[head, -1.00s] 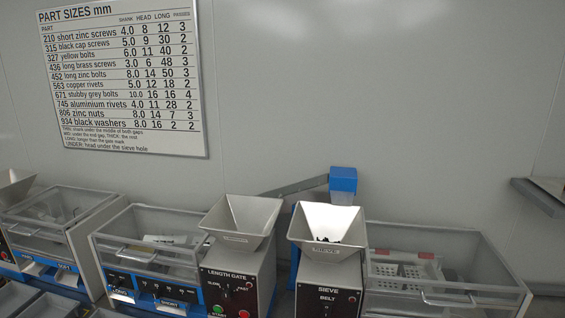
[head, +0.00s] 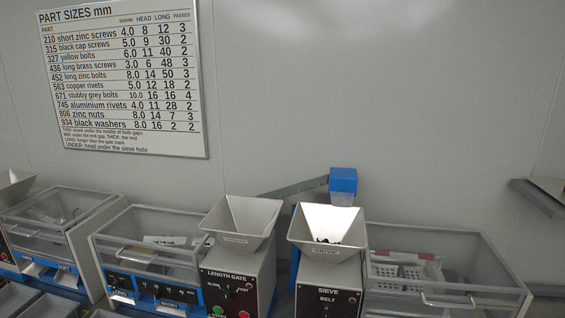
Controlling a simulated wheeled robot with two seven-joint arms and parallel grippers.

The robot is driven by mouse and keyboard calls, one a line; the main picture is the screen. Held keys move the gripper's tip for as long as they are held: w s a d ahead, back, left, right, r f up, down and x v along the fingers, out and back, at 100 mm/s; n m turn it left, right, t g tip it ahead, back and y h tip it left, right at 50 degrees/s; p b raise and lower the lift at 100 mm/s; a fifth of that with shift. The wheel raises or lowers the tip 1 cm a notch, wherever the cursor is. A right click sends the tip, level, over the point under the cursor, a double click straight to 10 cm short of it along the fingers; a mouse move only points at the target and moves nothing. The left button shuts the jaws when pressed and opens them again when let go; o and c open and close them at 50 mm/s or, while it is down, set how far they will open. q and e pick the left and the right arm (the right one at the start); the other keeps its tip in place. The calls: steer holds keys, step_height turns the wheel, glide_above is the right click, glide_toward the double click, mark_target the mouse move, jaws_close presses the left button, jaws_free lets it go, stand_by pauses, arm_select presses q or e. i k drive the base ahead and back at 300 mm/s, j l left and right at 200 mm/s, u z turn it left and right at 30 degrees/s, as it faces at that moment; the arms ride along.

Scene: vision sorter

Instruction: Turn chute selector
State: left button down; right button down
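No part is labelled as a chute selector. The length gate machine (head: 252,270) stands at the centre with a dark knob (head: 227,292) between marks that seem to read slow and fast. The sieve machine (head: 328,275) stands to its right, with a panel marked belt cut off by the lower edge. Small dark parts (head: 328,243) lie in the sieve's hopper (head: 342,222); the length gate's hopper (head: 248,214) looks empty. Left of the gate, a blue-fronted unit (head: 128,294) has long and short labels. Neither of my grippers is in view.
Clear-lidded boxes stand at left (head: 60,205), centre left (head: 150,226) and right (head: 450,240). A part-size chart (head: 125,80) hangs on the wall. A grey rail (head: 295,189) runs to a blue block (head: 343,180). A shelf (head: 537,197) juts in at far right.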

mark_target(117, 284)
steer(key=u, duration=1.25)
steer(key=i+j+u, duration=0.6)
steer(key=i+j, duration=0.05)
steer(key=i, duration=0.1)
